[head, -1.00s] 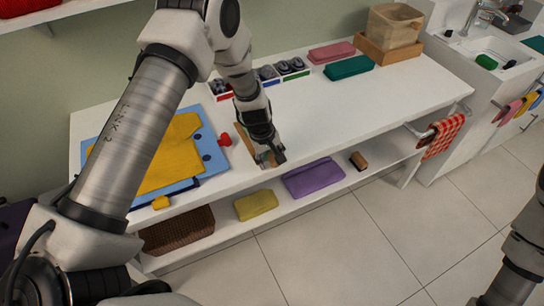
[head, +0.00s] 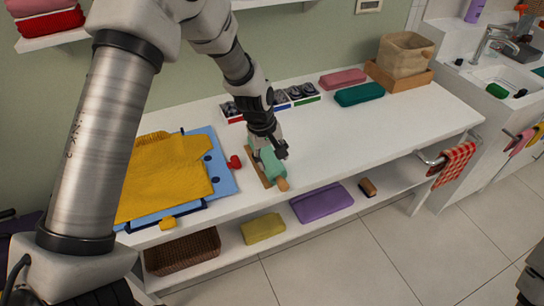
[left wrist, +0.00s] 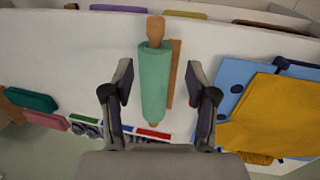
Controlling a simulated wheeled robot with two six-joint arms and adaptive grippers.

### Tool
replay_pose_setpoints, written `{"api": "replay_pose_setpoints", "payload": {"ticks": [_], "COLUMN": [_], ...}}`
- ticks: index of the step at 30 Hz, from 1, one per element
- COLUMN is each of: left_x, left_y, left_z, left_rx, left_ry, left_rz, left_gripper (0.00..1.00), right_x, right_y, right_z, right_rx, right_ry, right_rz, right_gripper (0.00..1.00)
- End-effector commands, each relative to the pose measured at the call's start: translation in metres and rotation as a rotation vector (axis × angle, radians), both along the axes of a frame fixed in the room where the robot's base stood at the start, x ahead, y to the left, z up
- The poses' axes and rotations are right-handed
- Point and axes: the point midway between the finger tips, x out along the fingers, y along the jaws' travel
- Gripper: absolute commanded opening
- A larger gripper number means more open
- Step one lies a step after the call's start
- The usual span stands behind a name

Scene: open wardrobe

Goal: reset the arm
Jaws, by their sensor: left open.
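My left gripper (head: 268,148) is over the front part of the white table top (head: 340,135), above a green roll (head: 272,165) with a wooden end. In the left wrist view my left gripper (left wrist: 158,85) is open, its fingers spread on either side of the green roll (left wrist: 155,80) and apart from it. The roll lies on or against a thin brown wooden piece (head: 258,170). My right gripper is not in view; only a bit of my right arm shows at the lower right edge.
Left of the roll are a red piece (head: 234,162), a blue board (head: 222,178) and a yellow garment (head: 165,172). Small boxes (head: 303,95) stand behind. A shelf below holds a basket (head: 183,252) and pouches (head: 322,203). The table's right half is largely bare.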

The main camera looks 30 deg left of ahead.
Motion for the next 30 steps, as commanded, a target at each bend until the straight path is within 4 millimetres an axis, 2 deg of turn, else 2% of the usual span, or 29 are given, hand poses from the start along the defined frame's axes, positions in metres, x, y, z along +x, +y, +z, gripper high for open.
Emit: {"api": "replay_pose_setpoints", "payload": {"ticks": [11,14,16,17,20,21,23,24,26,27,28,29,30], "left_x": [0.000,-0.007,-0.023,-0.035,-0.098,-0.129,-0.177,-0.210,-0.263,-0.298,-0.318,-0.329,-0.330], "left_y": [0.000,-0.001,-0.003,-0.005,-0.013,-0.016,-0.021,-0.023,-0.026,-0.028,-0.029,-0.030,-0.030], "left_z": [-0.001,-0.016,-0.044,-0.059,-0.112,-0.134,-0.163,-0.179,-0.198,-0.206,-0.208,-0.206,-0.203], "left_rx": [0.001,0.002,0.008,0.010,0.020,0.028,0.040,0.047,0.055,0.059,0.063,0.070,0.085], "left_ry": [0.001,0.032,0.091,0.129,0.286,0.341,0.403,0.431,0.455,0.450,0.429,0.391,0.324], "left_rz": [0.000,-0.002,-0.010,-0.016,-0.044,-0.065,-0.122,-0.177,-0.287,-0.384,-0.467,-0.541,-0.627], "left_gripper": [0.58,0.58,0.58,0.58,0.58,0.58,0.58,0.58,0.58,0.58,0.58,0.58,0.58], "right_x": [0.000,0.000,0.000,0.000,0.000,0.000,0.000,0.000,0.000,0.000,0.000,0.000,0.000], "right_y": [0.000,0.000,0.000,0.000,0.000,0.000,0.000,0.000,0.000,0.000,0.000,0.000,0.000], "right_z": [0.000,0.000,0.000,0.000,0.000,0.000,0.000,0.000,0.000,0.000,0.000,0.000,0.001], "right_rx": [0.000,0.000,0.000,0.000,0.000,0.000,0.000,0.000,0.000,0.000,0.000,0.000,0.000], "right_ry": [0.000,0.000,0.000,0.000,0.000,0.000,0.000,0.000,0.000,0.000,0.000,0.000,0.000], "right_rz": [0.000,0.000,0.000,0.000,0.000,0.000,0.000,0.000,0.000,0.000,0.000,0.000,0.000], "right_gripper": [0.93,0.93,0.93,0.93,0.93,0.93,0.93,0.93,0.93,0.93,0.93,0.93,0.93]}}
